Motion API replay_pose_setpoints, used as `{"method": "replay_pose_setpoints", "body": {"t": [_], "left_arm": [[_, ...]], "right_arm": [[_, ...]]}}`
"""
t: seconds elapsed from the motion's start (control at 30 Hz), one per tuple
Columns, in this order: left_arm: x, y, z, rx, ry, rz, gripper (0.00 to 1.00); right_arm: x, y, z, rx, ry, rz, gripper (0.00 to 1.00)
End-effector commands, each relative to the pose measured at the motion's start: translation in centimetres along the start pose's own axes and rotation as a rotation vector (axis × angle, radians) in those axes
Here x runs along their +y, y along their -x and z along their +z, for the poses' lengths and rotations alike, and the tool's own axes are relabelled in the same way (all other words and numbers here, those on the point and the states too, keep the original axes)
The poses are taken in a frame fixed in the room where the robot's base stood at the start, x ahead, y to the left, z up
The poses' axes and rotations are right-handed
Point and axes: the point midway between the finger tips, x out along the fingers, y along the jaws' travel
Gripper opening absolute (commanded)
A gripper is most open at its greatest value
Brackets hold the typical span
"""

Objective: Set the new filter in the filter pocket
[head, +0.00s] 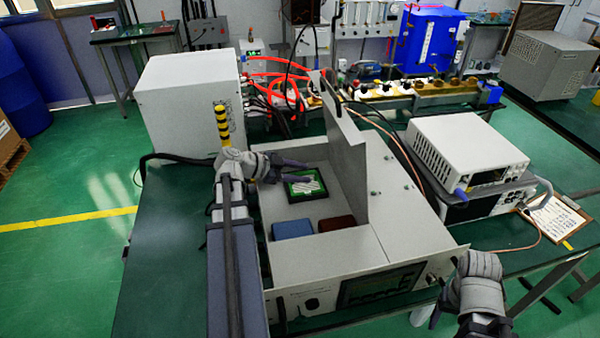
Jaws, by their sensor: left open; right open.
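A light grey instrument case (330,250) stands open on the bench, with its lid (347,160) upright. Inside, at the back left, is a green-framed piece with a pale ribbed middle (305,189). I cannot tell whether it is the new filter or the pocket. A blue block (292,229) and a dark red block (337,223) sit side by side nearer the front. My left gripper (308,171) is open, its dark fingers just above the green-framed piece; contact is unclear. My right gripper (474,272) is open, outside the case's front right corner, its fingertips not clearly seen.
A white cabinet (188,105) stands behind the case on the left. Stacked instruments (465,158) and a clipboard (553,222) are on the right. Red cables (280,85) and a rail of fittings (420,88) lie behind. The raised lid closes off the case's right side.

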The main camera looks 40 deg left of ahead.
Motion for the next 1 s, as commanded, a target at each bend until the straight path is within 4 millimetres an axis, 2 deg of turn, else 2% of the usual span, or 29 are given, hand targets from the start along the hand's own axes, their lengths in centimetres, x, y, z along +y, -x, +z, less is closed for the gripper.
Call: {"method": "replay_pose_setpoints", "body": {"t": [0.17, 0.4, 0.6, 0.8, 1.0], "left_arm": [[-0.2, 2.7, -0.4, -0.001, 0.003, -0.003, 0.44], [-0.2, 7.7, -0.4, -0.001, 0.003, -0.003, 0.44], [-0.1, 10.7, -0.3, 0.000, 0.002, -0.002, 0.44], [-0.1, 12.0, -0.1, 0.000, 0.000, -0.001, 0.44], [0.0, 12.1, 0.0, 0.000, 0.000, 0.000, 0.44]], "right_arm": [[0.1, 1.6, 0.1, 0.000, 0.000, 0.000, 0.69], [0.4, 4.0, 0.2, 0.000, 0.000, 0.000, 0.69], [0.5, 5.3, 0.3, 0.000, 0.000, 0.000, 0.69], [0.5, 5.7, 0.3, 0.000, 0.000, 0.000, 0.69], [0.5, 5.7, 0.3, 0.000, 0.000, 0.000, 0.69]]}}
